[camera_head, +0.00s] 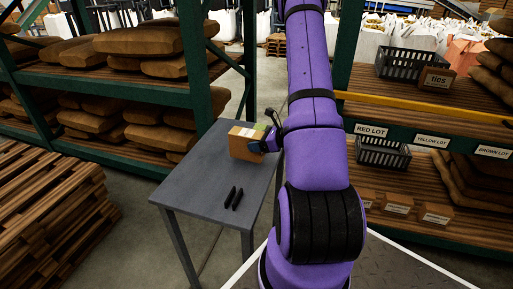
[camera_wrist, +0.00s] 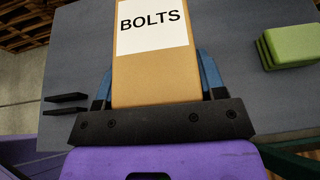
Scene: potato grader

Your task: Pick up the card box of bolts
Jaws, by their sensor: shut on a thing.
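The card box of bolts (camera_wrist: 156,75) is brown with a white label reading BOLTS in the wrist view. In the head view the box (camera_head: 243,145) is at the far right part of the grey table. My gripper (camera_wrist: 157,85) is shut on the box, with a blue finger along each side of it. In the head view my gripper (camera_head: 262,146) meets the box from the right. I cannot tell whether the box touches the table top or is slightly above it.
The grey table (camera_head: 190,180) also bears two black slim objects (camera_head: 234,197) and a green stack (camera_wrist: 288,46) near the box. Racks with sacks stand behind. A shelf at right holds black baskets (camera_head: 405,66) and small card boxes (camera_head: 397,204). Pallets (camera_head: 55,215) are stacked at left.

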